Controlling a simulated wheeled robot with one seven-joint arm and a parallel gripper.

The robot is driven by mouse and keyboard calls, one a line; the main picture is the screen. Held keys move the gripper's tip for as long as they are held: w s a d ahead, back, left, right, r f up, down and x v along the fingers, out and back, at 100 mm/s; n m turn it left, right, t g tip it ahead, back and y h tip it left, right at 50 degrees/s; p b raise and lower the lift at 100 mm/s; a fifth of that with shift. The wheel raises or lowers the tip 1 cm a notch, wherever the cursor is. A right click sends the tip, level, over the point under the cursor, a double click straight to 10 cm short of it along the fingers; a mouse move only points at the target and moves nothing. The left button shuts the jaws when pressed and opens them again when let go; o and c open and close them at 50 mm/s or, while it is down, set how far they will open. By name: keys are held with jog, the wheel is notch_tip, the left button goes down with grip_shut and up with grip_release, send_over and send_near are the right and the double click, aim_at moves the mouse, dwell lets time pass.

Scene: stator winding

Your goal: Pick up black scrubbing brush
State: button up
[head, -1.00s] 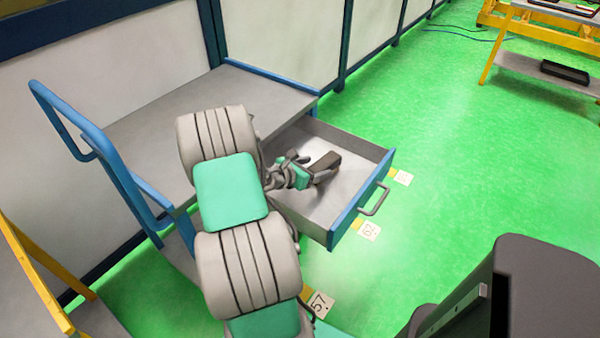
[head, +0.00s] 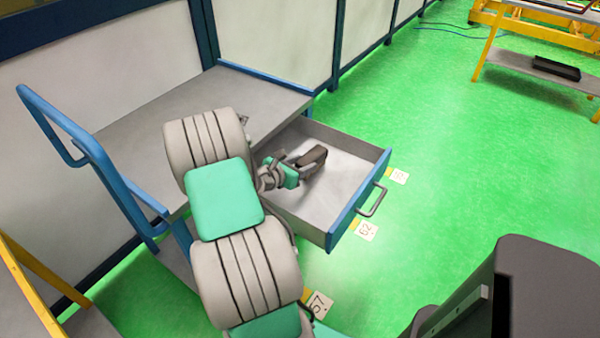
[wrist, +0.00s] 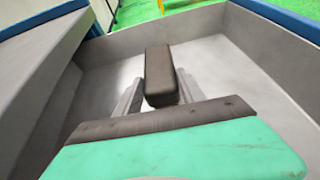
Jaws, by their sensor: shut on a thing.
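The black scrubbing brush (head: 315,157) is a dark, blocky shape inside the open drawer (head: 362,214) of the grey and blue cart. In the wrist view the brush (wrist: 160,68) stands lengthwise between the two grey fingers. My gripper (head: 301,165) is shut on the brush, one finger on each side. The gripper also shows in the wrist view (wrist: 160,97). The brush appears to be above the drawer floor, but the exact gap is hard to tell. Its underside is hidden.
The drawer walls (wrist: 258,55) surround the gripper closely, and the cart's grey top (head: 180,113) lies to the left. A blue push handle (head: 60,120) rises at the cart's far left. Green floor (head: 455,150) is open on the right. A yellow-framed rack (head: 540,62) stands at the back right.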

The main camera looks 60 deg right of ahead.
jog(key=shift+s+d+f, duration=0.1)
jog(key=shift+d+f, duration=0.15)
jog(key=shift+c, duration=0.7)
jog(key=shift+a+r, duration=0.1)
jog(key=shift+a, duration=0.05)
jog(key=c, duration=0.3)
grip_shut()
jog(key=shift+r, duration=0.1)
